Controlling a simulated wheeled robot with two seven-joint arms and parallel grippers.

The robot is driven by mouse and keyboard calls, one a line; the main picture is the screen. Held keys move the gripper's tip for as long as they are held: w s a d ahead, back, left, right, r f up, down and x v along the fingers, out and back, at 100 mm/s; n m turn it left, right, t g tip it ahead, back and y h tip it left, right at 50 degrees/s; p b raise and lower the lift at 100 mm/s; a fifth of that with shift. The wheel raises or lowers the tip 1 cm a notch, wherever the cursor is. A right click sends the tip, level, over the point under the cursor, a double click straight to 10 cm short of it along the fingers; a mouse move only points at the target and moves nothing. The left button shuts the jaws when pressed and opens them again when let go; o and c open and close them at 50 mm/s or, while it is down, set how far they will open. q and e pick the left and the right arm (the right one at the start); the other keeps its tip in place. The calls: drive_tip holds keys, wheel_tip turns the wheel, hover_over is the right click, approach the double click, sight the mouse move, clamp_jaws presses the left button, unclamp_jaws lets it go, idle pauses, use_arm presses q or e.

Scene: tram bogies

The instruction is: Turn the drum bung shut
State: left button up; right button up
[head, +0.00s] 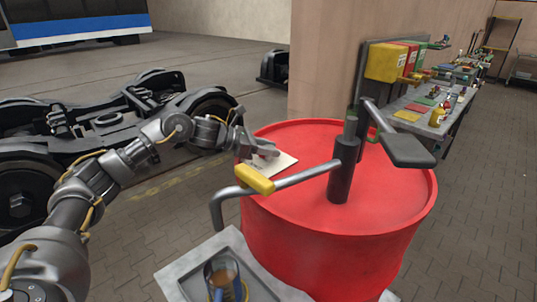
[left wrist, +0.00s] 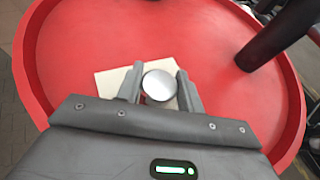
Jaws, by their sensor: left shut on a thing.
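The red drum (head: 330,225) stands upright in the middle of the head view, and its red top (left wrist: 90,35) fills much of the left wrist view. The bung (left wrist: 159,82) is a round, silvery cap near the drum's rim, between the two fingers of my left gripper (left wrist: 160,90). The fingers are shut on its sides. In the head view my left gripper (head: 262,149) reaches over the drum's left far rim, and I cannot make out the bung there. How far the bung is turned cannot be told. My right gripper is not in view.
A pale card (head: 275,166) lies on the drum top by the bung. A grey tray (head: 187,284) with a cup (head: 221,276) stands in front. A cluttered bench (head: 440,110) is behind.

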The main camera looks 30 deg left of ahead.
use_arm(q)
drive_tip(key=shift+f+n+t+y+b, duration=0.15)
drive_tip(key=shift+n+t+y+b, duration=0.45)
drive_tip(key=shift+n+t+y, duration=0.3)
drive_tip(key=shift+n+t+y+b, duration=0.3)
drive_tip(key=shift+n+t+y, duration=0.2)
drive_tip(key=shift+n+y, duration=0.4)
drive_tip(key=shift+d+r+n+t+y, duration=0.1)
drive_tip(key=shift+r+n+t+y, duration=0.1)
drive_tip(key=shift+n+y, duration=0.3)
drive_tip(key=shift+r+n+t+y, duration=0.1)
drive_tip(key=shift+n+t+y, duration=0.1)
drive_tip(key=shift+n+y, duration=0.25)
drive_tip(key=shift+n+y+p, duration=0.3)
drive_tip(key=shift+n+y, duration=0.05)
drive_tip(key=shift+n, duration=0.1)
drive_tip(key=shift+n+t+y+p, duration=0.3)
drive_tip(key=shift+n+t+y, duration=0.1)
drive_tip(key=shift+n+y, duration=0.15)
drive_tip(key=n+y+p, duration=0.5)
drive_tip(key=y+p, duration=0.2)
drive_tip(key=shift+r+n+g, duration=0.1)
drive_tip(key=shift+n+g, duration=0.2)
drive_tip(key=shift+n, duration=0.05)
drive_tip(key=shift+f+n+g+y+p, duration=0.25)
drive_tip(key=shift+n+g+y+p, duration=0.15)
drive_tip(key=shift+n+y+p, duration=0.55)
